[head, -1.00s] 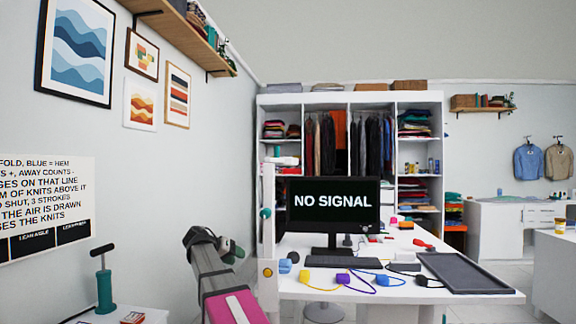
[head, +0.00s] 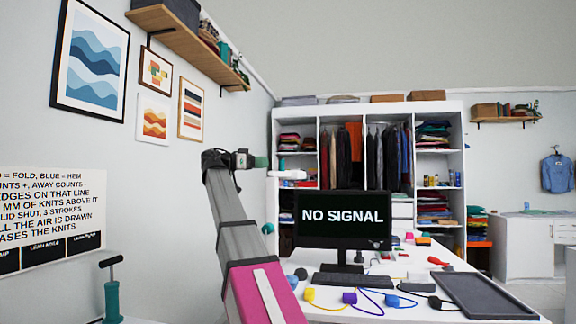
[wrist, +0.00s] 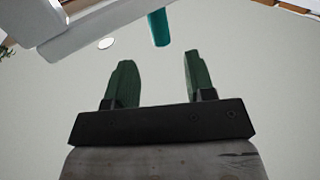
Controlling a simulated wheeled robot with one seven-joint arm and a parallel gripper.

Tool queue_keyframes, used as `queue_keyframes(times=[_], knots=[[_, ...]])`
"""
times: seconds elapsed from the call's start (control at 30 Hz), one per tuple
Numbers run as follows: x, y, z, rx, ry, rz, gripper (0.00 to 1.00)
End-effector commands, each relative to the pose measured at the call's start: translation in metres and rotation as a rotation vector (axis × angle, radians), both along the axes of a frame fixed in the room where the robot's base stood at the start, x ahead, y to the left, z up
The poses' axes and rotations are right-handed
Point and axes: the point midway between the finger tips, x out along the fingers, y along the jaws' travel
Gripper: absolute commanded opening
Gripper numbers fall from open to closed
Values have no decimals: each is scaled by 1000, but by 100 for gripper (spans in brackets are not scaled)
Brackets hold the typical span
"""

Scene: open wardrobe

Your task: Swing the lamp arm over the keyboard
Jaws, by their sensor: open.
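The black keyboard (head: 366,282) lies on the white desk in front of the monitor (head: 343,219) reading NO SIGNAL. A white post (head: 272,204) stands at the desk's left side, partly hidden by my arm, with a teal knob (head: 267,229) on it. A short white arm (head: 290,174), seemingly the lamp arm, juts out near its top, left of the keyboard. My gripper (head: 262,162) is raised beside it; contact cannot be told. In the wrist view my gripper (wrist: 159,58) is open with nothing between its green fingers; a teal cylinder (wrist: 159,28) shows beyond them.
A dark tray (head: 484,296) lies on the desk's right. Coloured blocks with cords (head: 350,298) lie along the front edge. A teal pump (head: 112,295) stands at lower left. A shelf (head: 182,42) and framed pictures line the left wall. The open wardrobe is behind.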

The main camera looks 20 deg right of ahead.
Motion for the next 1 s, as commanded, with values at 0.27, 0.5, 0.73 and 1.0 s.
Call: queue_keyframes(times=[0.27, 0.5, 0.73, 1.0], knots=[[-6, -49, -1, 1, 2, -2, 49], [-8, -83, -1, 1, 3, 0, 49], [-9, -95, -1, 2, 3, 1, 49], [-9, -96, -1, 2, 3, 2, 46]])
